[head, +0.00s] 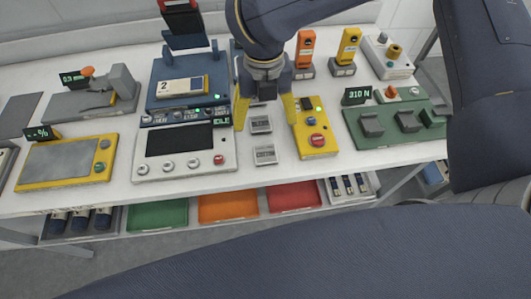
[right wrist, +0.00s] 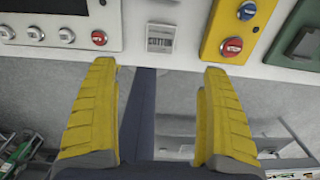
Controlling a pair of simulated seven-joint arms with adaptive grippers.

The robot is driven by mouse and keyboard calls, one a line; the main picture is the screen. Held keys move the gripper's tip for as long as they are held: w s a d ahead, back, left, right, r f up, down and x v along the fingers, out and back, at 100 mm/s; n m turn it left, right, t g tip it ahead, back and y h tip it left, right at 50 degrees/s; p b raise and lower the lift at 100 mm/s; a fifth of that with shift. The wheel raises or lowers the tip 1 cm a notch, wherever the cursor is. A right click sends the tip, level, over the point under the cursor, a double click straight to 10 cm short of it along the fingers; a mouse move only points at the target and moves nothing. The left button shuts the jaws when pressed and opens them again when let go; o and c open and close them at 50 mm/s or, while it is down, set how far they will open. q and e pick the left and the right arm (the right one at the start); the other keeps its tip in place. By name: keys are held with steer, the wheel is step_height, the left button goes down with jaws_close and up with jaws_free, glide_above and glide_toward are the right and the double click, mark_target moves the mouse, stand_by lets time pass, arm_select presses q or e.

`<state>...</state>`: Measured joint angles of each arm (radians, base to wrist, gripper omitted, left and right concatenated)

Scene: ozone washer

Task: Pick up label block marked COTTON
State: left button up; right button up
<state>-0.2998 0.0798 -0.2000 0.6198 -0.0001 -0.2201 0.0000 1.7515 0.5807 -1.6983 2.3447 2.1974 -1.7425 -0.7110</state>
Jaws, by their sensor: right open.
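The label block marked COTTON (head: 265,155) lies flat on the white table near its front edge, between the control panel and the yellow box. It also shows in the right wrist view (right wrist: 160,40), ahead of the fingers and between their lines. A second grey label block (head: 260,124) lies behind it; its word is hard to read. My right gripper (head: 265,115) points down with its yellow fingers spread, over the label block row and behind the COTTON block. It is open and empty in the right wrist view (right wrist: 160,70). My left gripper is not in view.
The white control panel (head: 212,148) stands close on the left, the yellow button box (head: 315,138) close on the right. A green fixture (head: 430,128) is farther right. Green, orange (head: 228,206) and red trays sit below the table. The table in front of the COTTON block is clear.

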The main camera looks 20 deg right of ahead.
glide_above(265, 151)
steer(key=f, duration=1)
steer(key=shift+s+a+f, duration=0.1)
steer(key=shift+s+f, duration=0.1)
steer(key=shift+f, duration=0.05)
steer(key=shift+w+f, duration=0.15)
steer(key=shift+f, duration=2.2)
steer(key=shift+c, duration=0.4)
steer(key=c, duration=1.2)
